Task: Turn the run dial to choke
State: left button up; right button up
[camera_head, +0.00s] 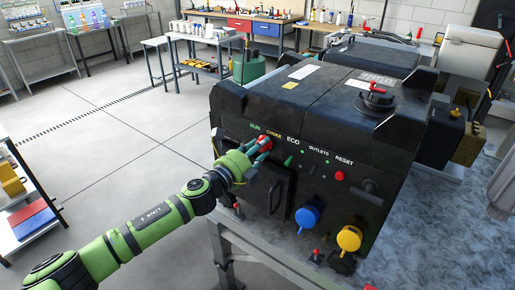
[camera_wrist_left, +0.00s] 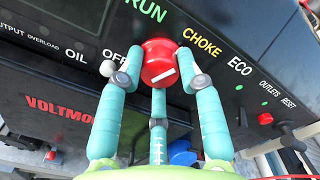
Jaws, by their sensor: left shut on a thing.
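The run dial is a red round knob (camera_wrist_left: 158,55) with a white mark, on the black front panel of a generator (camera_head: 300,105). In the wrist view the label RUN is above left of it, CHOKE to its right and OFF to its left. The white mark lies slantwise on the knob's near face; I cannot tell which label it points to. My left gripper (camera_head: 262,148) has its teal fingers closed around the dial, which also shows partly hidden between them in the head view (camera_head: 265,141). My right gripper is not in view.
The generator stands on a metal-topped table (camera_head: 420,215). The floor to the left is clear.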

pick_arm(q)
jog(key=shift+w+r, duration=0.1)
jog(key=shift+r, duration=0.3)
jog(key=o, duration=1.1)
jog(key=shift+o, duration=0.2)
jog(key=shift+d+f, duration=0.1)
jog(key=shift+f, duration=0.25)
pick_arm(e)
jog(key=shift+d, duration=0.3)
pick_arm(q)
jog(key=v, duration=1.1)
jog(key=shift+s+a, duration=0.2)
jog(key=shift+s, duration=0.15)
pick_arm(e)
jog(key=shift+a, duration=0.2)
